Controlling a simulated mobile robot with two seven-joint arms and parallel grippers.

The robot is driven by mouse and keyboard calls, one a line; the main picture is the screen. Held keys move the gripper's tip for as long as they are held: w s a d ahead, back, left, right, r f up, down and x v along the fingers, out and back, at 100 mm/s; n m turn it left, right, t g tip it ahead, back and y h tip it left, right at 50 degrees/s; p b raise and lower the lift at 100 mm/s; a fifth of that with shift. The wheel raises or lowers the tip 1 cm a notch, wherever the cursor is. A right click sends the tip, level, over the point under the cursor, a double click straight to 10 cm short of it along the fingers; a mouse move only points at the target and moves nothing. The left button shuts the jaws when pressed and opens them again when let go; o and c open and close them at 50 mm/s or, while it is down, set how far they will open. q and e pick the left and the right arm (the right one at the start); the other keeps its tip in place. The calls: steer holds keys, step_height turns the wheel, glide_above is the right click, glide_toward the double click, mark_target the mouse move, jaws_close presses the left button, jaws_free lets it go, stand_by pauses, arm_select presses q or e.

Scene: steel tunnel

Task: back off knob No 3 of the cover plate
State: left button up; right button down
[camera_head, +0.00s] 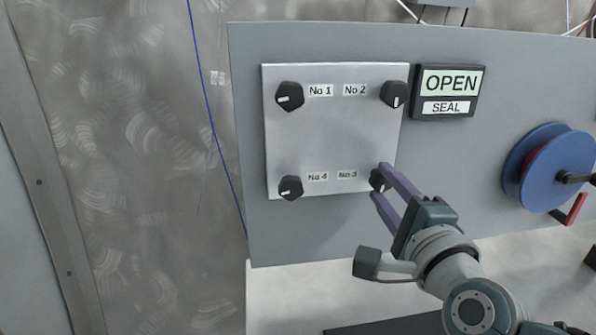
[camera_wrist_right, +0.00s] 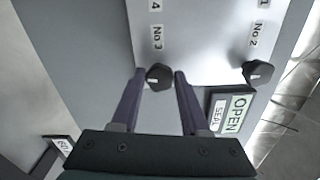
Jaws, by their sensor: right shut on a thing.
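The cover plate (camera_head: 335,128) is a light metal square on a grey panel, with a black knob near each corner. Knob No 3 (camera_head: 377,180) is at its lower right, partly hidden by my right gripper (camera_head: 382,182). My right gripper's purple fingers are around this knob, one on each side. In the right wrist view knob No 3 (camera_wrist_right: 158,76) sits between the fingertips (camera_wrist_right: 159,76), beside the "No 3" label. Knob No 1 (camera_head: 289,96), knob No 2 (camera_head: 394,94) and knob No 4 (camera_head: 290,188) are on the plate. My left gripper is not in view.
An "OPEN SEAL" sign (camera_head: 447,92) is right of the plate. A blue reel (camera_head: 552,167) with a red handle (camera_head: 574,209) is on the panel at the right. A blue wire (camera_head: 209,110) hangs along the wall left of the panel.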

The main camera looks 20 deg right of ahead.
steer(key=shift+n, duration=0.3)
steer(key=shift+c, duration=2)
jaws_free()
steer(key=shift+s, duration=0.3)
steer(key=v, duration=0.9)
steer(key=shift+s, duration=0.2)
steer(key=shift+a, duration=0.1)
